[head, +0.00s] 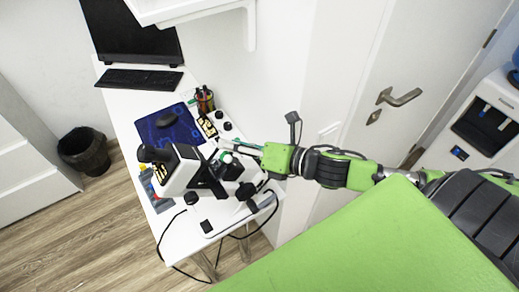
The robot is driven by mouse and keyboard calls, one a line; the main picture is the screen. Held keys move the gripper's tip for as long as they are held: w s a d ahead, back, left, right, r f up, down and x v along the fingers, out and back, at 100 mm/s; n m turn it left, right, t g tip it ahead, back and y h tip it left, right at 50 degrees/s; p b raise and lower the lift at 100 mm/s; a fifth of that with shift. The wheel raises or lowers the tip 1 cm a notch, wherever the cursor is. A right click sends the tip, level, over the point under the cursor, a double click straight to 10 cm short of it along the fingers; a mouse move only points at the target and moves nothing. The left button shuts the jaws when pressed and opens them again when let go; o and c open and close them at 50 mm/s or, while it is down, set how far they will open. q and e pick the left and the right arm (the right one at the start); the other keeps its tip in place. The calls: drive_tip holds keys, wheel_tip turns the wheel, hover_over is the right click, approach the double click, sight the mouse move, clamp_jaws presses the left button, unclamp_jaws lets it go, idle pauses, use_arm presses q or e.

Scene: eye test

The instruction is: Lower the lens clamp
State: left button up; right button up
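A white and black lensmeter (180,172) stands on the near half of the white desk, tilted in the picture, with its dark eyepiece end to the left. My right gripper (226,146) reaches in from the right, its fingers at the upper right side of the lensmeter, close to a small white and green part (226,158). I cannot tell whether the fingers touch it or how far apart they are. The lens clamp is too small and too covered to make out surely. My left gripper is not in view.
Black cables (262,225) hang off the near edge. A bin (84,152) stands left.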

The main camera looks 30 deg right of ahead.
drive_tip(key=v, duration=0.8)
drive_tip(key=shift+s, duration=0.2)
drive_tip(key=shift+d, duration=0.1)
idle(0.6)
